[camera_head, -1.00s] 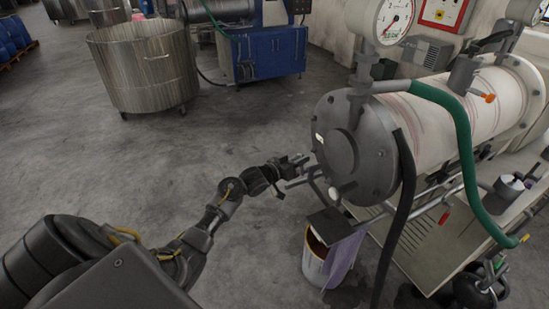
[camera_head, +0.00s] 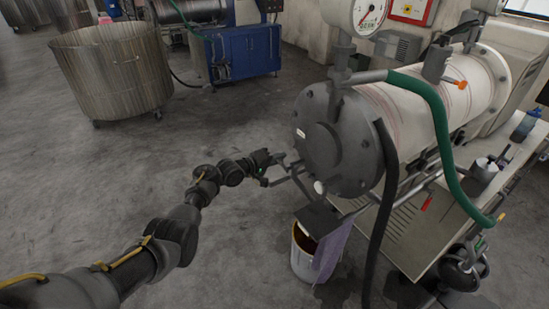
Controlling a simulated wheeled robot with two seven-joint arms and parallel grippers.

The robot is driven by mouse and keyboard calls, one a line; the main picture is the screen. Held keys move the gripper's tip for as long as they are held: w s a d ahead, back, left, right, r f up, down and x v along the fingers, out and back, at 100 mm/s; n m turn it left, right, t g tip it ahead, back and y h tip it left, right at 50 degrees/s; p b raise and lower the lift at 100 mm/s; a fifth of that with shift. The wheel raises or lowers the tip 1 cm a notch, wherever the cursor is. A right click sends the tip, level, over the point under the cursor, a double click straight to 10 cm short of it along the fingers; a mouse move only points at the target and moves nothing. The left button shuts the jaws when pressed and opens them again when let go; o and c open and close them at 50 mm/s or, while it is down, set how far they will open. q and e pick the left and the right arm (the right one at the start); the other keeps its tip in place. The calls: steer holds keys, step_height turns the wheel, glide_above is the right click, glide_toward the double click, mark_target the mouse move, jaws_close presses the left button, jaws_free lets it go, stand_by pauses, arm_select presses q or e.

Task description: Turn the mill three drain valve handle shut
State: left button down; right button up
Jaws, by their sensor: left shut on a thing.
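The mill (camera_head: 450,105) is a pale horizontal cylinder with a dark round end flange (camera_head: 330,140) facing left. Thin dark drain pipework and a bar-like valve handle (camera_head: 279,182) stick out at the lower left of the flange. My left arm reaches in from the lower left. My left gripper (camera_head: 275,160) is shut on the valve handle beside the flange; its fingers hide part of the handle, and the exact grip is small and dark.
A white bucket (camera_head: 302,262) with a purple cloth or stain stands below the drain. A large metal vat (camera_head: 110,75) and blue cabinet (camera_head: 243,55) stand behind. The floor left of the mill is clear.

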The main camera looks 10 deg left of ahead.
arm_select(q)
steer(key=shift+w+f+n+b, duration=0.1)
steer(key=shift+f+n+b, duration=0.3)
steer(key=shift+n, duration=0.4)
steer(key=shift+f+n+g+h, duration=0.3)
steer(key=shift+n, duration=0.3)
steer(key=c, duration=1.4)
jaws_free()
steer(key=shift+f, duration=0.1)
steer(key=shift+c, duration=0.2)
steer(key=shift+a, duration=0.1)
